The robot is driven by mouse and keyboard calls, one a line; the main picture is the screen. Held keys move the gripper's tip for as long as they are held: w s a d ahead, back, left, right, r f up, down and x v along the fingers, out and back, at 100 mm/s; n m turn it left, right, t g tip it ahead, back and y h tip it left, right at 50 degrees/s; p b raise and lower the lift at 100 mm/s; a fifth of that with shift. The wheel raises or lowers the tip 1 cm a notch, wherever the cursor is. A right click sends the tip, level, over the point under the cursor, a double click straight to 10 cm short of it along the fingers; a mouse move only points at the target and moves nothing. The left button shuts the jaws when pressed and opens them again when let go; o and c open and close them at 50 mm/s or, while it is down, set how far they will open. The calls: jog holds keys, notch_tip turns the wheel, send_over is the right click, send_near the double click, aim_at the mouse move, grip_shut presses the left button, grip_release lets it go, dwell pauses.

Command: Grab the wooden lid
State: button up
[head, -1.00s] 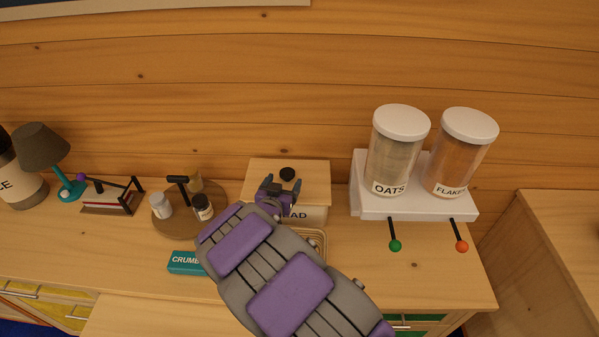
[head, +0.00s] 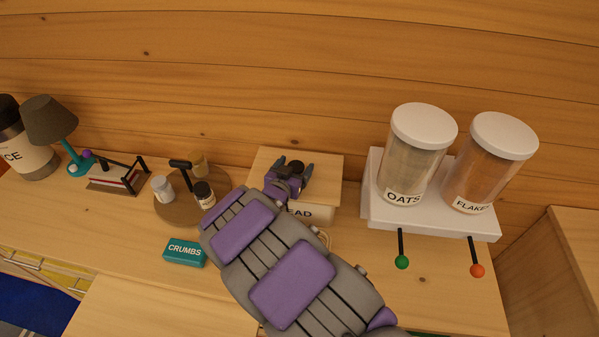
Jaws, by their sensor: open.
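The wooden lid (head: 326,165) is a flat pale board on top of a white bread box (head: 312,213), whose lettering is partly hidden by my arm. A dark round knob (head: 297,166) stands on the lid. My gripper (head: 293,170) is open over the lid, its dark fingertips on either side of the knob or very close to it. I cannot tell whether the fingers touch the knob. My arm hides the front left of the box.
A white dispenser stand (head: 432,219) with OATS and FLAKES jars is right of the box. A round wooden tray (head: 186,212) with small jars, a teal CRUMBS box (head: 185,253) and a lamp (head: 49,121) are left. Bare counter (head: 105,235) lies at the front left.

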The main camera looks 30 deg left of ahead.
jog(key=shift+a+f, duration=0.1)
jog(key=shift+a, duration=0.35)
jog(key=shift+a+f, duration=0.1)
jog(key=shift+a, duration=0.15)
jog(key=shift+c, duration=0.8)
jog(key=shift+d+r, duration=0.15)
jog(key=shift+d, duration=0.4)
jog(key=shift+d+r, duration=0.15)
jog(key=shift+d, duration=0.4)
jog(key=c, duration=0.6)
jog(key=shift+a+f, duration=0.15)
jog(key=shift+a, duration=0.4)
jog(key=c, duration=0.6)
jog(key=shift+c, duration=0.8)
grip_shut()
